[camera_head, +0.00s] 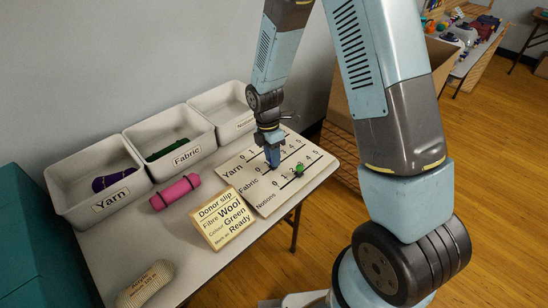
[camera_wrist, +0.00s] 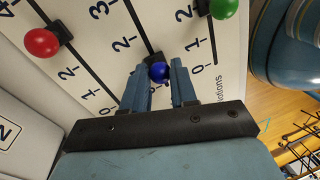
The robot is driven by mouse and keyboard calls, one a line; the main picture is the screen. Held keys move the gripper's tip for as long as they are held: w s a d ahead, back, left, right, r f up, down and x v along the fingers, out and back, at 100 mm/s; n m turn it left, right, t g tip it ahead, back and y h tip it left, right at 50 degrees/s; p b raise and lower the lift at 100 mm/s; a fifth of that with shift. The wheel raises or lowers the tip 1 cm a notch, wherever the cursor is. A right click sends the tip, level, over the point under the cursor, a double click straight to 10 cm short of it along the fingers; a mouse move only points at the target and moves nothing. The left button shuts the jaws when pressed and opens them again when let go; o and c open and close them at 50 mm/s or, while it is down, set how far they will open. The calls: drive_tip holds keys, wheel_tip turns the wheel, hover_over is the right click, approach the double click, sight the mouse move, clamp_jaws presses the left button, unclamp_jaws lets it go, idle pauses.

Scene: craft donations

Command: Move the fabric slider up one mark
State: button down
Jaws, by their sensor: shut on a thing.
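The slider board (camera_head: 237,172) lies on the table with tracks labelled Yarn, Fabric and Notions. My gripper (camera_wrist: 160,72) is over the middle, Fabric track, pointing down at the board. It is shut on the blue Fabric slider knob (camera_wrist: 157,73), which shows between the fingertips in the wrist view. The knob is just below the printed 2; its exact mark is unclear. In the head view, my gripper (camera_head: 272,163) hides the knob. The green Notions knob (camera_head: 299,168) is to its right. A red knob (camera_wrist: 41,42) is on another track, at left in the wrist view.
The donor slip (camera_head: 223,217) stands in front of the board, reading Wool, Green, Ready. A pink roll (camera_head: 175,192) lies beside it. Bins for Yarn (camera_head: 70,190), Fabric (camera_head: 205,143) and Notions (camera_head: 225,106) line the wall. A beige skein (camera_head: 146,284) lies near the front.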

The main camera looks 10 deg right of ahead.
drive_tip(key=c, duration=1.2)
unclamp_jaws()
drive_tip(key=shift+w+a, duration=0.2)
drive_tip(key=shift+o, duration=1.4)
drive_tip(key=shift+s, duration=0.15)
wheel_tip(320, 180, up, 14)
drive_tip(key=w+a, duration=0.1)
drive_tip(key=w, duration=0.1)
drive_tip(key=shift+w+f, duration=0.2)
drive_tip(key=shift+f, duration=0.05)
